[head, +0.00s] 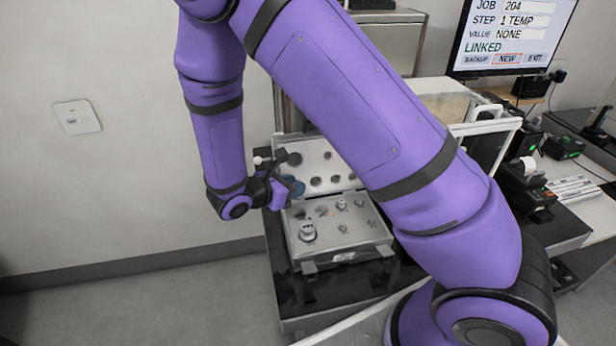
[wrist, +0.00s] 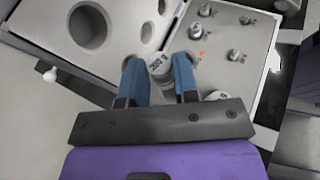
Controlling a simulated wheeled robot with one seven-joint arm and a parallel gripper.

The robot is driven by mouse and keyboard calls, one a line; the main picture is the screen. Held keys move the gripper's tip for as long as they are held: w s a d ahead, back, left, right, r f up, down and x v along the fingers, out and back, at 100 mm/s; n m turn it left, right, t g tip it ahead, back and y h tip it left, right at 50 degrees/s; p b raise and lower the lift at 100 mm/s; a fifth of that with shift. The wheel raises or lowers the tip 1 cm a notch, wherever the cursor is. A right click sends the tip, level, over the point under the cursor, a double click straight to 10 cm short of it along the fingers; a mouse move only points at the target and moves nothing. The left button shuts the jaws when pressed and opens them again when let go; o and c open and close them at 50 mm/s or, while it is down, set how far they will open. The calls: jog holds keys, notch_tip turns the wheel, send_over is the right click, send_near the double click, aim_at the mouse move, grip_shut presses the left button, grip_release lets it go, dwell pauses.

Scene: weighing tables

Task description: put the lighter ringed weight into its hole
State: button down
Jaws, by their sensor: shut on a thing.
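My gripper (wrist: 158,62) has blue fingers shut on a grey cylindrical weight (wrist: 160,72) with dark lettering on its top, seemingly starting with 200. Whether it carries a ring is too small to tell. In the head view my gripper (head: 293,186) is at the left side of the weight case (head: 365,243), beside its raised, holed panel (head: 322,156), and the held weight is not clear there. A larger weight (head: 307,231) stands at the case's front left. In the wrist view it shows partly behind my gripper's body (wrist: 216,96).
Several small knobbed weights (wrist: 204,11) stand in the case, near a small orange mark (wrist: 202,53). The holed panel has several round holes, one large (wrist: 88,26). The case sits on a dark table (head: 290,296). A monitor (head: 512,35) and instruments stand to the right.

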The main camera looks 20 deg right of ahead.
jog(key=shift+d+f, duration=0.25)
jog(key=shift+f, duration=1)
jog(key=shift+w+f, duration=0.1)
jog(key=shift+f, duration=1.25)
jog(key=shift+a, duration=0.2)
jog(key=shift+f, duration=1.5)
jog(key=c, duration=0.8)
grip_release()
